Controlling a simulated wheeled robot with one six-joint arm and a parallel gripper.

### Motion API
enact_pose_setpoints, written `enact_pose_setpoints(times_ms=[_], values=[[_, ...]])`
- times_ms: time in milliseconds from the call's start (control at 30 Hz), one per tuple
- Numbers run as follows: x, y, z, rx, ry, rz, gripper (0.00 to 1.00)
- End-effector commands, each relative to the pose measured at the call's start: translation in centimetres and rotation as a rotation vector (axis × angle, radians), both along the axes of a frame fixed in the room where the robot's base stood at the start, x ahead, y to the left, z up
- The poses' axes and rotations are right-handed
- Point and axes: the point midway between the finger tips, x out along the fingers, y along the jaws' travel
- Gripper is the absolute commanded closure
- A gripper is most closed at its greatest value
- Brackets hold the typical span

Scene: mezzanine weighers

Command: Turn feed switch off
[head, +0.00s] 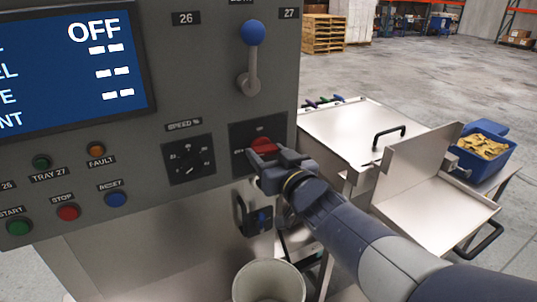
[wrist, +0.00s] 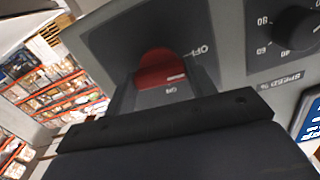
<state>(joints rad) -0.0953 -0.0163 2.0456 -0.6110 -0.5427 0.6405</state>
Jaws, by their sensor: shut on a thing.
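The feed switch (head: 264,146) is a red rotary knob on a dark plate at the lower right of the grey control panel. In the head view my gripper (head: 264,160) is at the knob from the lower right, shut on it, and covers part of it. In the wrist view the red knob (wrist: 158,70) shows just beyond the dark gripper body, with a white mark on it. Lettering is partly visible on its plate, but the fingers hide some of it. The screen (head: 75,70) shows "OFF" at its top.
Left of the switch is the black speed dial (head: 188,160). Above is a lever with a blue ball (head: 252,33). Start, stop and reset buttons (head: 68,213) sit lower left. A round bin (head: 268,281) stands below, and a steel table (head: 350,130) stands to the right.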

Motion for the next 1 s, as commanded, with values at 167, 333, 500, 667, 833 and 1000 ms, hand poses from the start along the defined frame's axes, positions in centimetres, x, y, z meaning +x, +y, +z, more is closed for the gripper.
enact_pose_setpoints(times_ms=[167, 333, 500, 667, 833, 1000], values=[[-0.01, 0.00, -0.05, -0.005, -0.002, 0.000, 0.70], [-0.01, 0.00, -0.28, -0.085, -0.035, 0.000, 0.70], [-0.01, -0.01, -0.08, -0.109, -0.043, 0.000, 0.70], [-0.01, 0.00, -0.09, -0.110, -0.044, 0.000, 0.44], [0.00, 0.01, -0.06, -0.108, -0.043, 0.000, 0.30], [0.00, 0.00, -0.04, -0.107, -0.044, 0.000, 0.25]])
